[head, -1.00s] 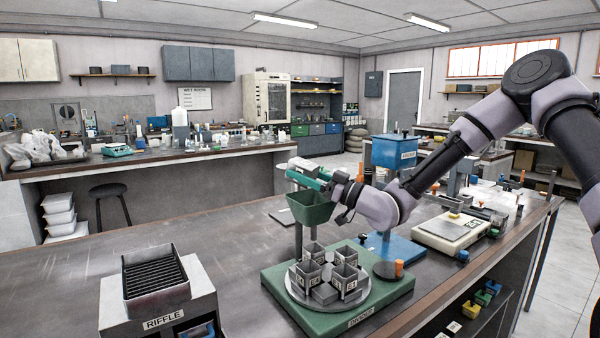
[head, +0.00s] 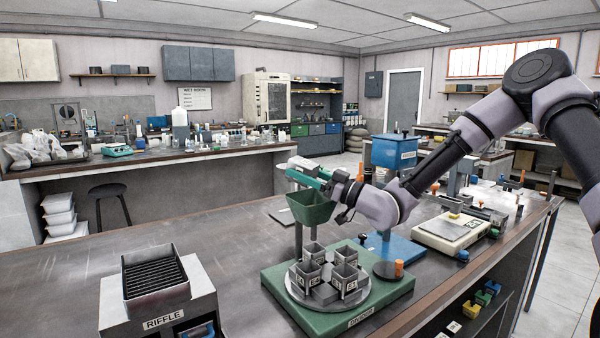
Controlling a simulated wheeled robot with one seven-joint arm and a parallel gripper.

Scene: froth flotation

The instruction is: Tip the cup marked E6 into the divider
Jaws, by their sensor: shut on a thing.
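The divider has a green base (head: 283,287), a green funnel (head: 311,210) on a post and a round turntable (head: 340,300) bearing several square grey cups (head: 345,275). One front cup reads E4 (head: 314,281). My gripper (head: 318,177) is just above the funnel, reaching in from the right. It is shut on a small green and pale grey thing (head: 304,172), apparently the cup, which lies tilted over the funnel mouth. Its marking is not readable, so I cannot confirm E6. Its mouth and any contents are hidden.
A riffle box (head: 155,285) stands at the front left. A blue-topped device (head: 394,153) on a blue base is close behind my wrist, and a balance (head: 450,232) stands to the right.

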